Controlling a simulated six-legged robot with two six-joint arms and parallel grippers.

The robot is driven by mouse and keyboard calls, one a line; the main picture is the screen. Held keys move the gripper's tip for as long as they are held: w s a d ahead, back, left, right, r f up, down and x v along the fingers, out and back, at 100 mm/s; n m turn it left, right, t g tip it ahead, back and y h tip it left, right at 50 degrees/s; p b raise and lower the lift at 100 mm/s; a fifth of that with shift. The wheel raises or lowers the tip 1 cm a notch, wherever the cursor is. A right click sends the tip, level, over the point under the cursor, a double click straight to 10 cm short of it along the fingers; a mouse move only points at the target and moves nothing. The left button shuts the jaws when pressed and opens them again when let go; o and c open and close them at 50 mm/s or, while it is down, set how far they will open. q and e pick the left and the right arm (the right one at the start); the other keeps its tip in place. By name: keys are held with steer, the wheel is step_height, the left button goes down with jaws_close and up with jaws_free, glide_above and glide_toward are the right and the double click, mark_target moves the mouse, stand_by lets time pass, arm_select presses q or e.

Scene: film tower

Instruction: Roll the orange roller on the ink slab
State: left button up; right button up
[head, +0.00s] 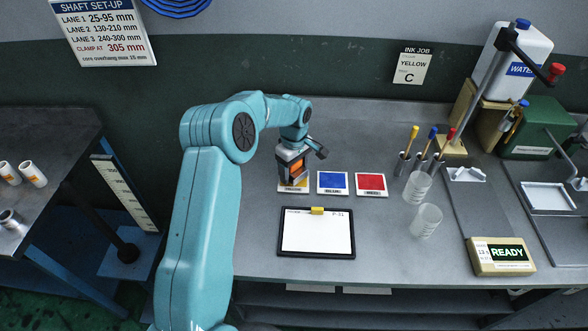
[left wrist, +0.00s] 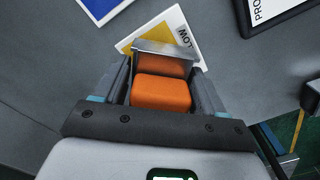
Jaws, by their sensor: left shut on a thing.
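My left gripper (head: 291,176) is shut on the orange roller (head: 296,170). In the left wrist view the roller (left wrist: 162,92) shows as an orange block between the fingers, with a grey metal edge at its far end. The yellow ink slab (head: 299,188) is a white card with a yellow patch, right under the roller. In the left wrist view the slab (left wrist: 178,27) shows beyond the roller, partly covered by it. I cannot tell whether the roller touches the slab. My right gripper is not in view.
A blue slab (head: 332,183) and a red slab (head: 371,184) lie to the right. A clipboard (head: 316,240) lies in front. Clear cups (head: 426,220), colored-handled tools in holders (head: 403,160) and a READY box (head: 501,256) stand further right. The wall card (head: 412,67) reads YELLOW.

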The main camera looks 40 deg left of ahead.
arm_select(q)
steer(key=shift+r+p, duration=1.4)
steer(key=shift+r, duration=1.65)
steer(key=shift+f, duration=0.1)
steer(key=shift+w+d, duration=0.1)
steer(key=w+d+r+m+b, duration=0.1)
steer(key=d+r+m, duration=0.2)
steer(key=d, duration=0.5)
steer(key=w+d+r+m, duration=0.1)
steer(key=d+r+m, duration=0.15)
steer(key=d, duration=0.65)
steer(key=s+d+f+m, duration=0.2)
steer(key=s+d+m, duration=0.5)
steer(key=m, duration=0.5)
steer(key=shift+d, duration=0.15)
